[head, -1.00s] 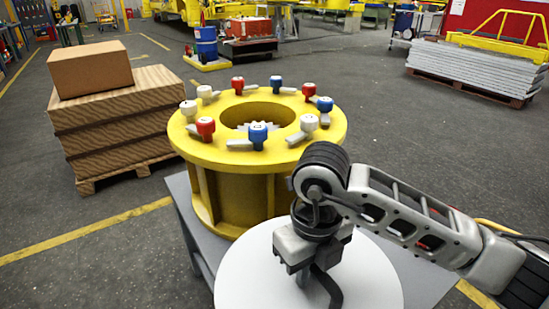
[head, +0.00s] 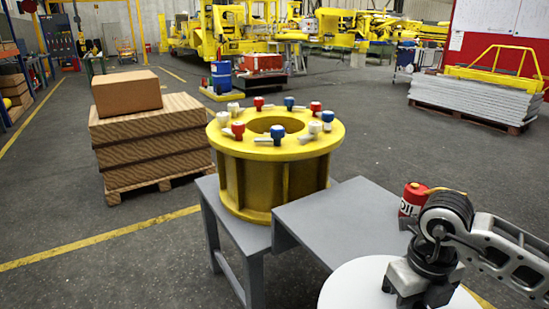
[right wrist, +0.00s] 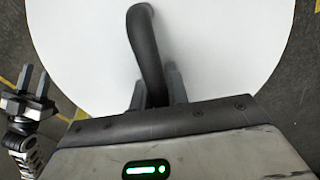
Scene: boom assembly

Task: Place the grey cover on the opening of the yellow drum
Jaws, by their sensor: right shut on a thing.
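The yellow drum (head: 270,178) stands upright on a grey table, its round opening (head: 277,126) facing up. Red, white and blue knobbed clamps ring its top. The cover (head: 350,285), a pale flat disc, is at the bottom right of the head view, in front of and apart from the drum. It fills much of the right wrist view (right wrist: 215,50). My right gripper (right wrist: 157,88) is shut on the cover's black bent handle (right wrist: 145,40). My left gripper (right wrist: 30,88) shows at the left of the right wrist view, empty, its two fingers apart; the head view does not show it.
The grey table (head: 345,215) has bare top right of the drum. A red canister (head: 413,198) is at its right, near my right arm. Stacked boxes (head: 150,140) on a pallet stand left. Grey slabs (head: 470,100) lie back right. Open floor surrounds these.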

